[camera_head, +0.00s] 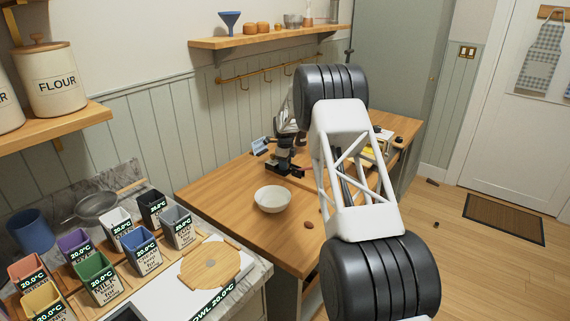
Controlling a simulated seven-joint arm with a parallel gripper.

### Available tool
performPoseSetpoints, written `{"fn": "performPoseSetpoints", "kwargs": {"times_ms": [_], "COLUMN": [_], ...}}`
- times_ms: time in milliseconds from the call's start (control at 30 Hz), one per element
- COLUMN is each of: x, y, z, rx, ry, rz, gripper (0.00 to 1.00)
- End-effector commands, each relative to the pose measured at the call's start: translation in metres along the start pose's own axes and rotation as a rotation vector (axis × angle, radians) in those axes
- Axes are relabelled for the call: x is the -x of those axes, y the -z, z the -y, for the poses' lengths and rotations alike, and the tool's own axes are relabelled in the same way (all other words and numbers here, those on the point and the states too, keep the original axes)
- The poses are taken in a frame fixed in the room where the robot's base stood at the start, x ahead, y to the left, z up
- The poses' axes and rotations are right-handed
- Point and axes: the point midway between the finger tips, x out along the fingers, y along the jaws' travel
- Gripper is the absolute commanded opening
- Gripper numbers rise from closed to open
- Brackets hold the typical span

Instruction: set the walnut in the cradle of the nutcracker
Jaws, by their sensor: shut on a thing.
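My gripper (284,158) is small and dark in the head view, low over the wooden table behind the white bowl. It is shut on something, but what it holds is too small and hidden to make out. A small brown lump (309,225), which may be a walnut, lies on the table right of the bowl. A dark reddish thing (298,172) sits just right of my gripper; I cannot tell whether it is the nutcracker. No cradle can be made out. My arm hides part of the table's right side.
A white bowl (272,199) stands in front of my gripper on the wooden table (235,222). Yellow and dark items (378,150) stand at the table's right. Labelled bins (103,278) and a round wooden board (210,264) fill the left counter. The table's left part is clear.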

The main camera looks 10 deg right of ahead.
Motion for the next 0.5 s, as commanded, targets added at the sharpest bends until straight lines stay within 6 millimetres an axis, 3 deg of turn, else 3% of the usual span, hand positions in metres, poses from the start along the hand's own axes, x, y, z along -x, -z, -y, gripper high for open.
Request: {"fn": "performPoseSetpoints", "kwargs": {"times_ms": [500], "x": [-0.0052], "y": [0.0], "z": [-0.0001], "rx": [0.0], "ry": [0.0], "rz": [0.0], "gripper": [0.11]}}
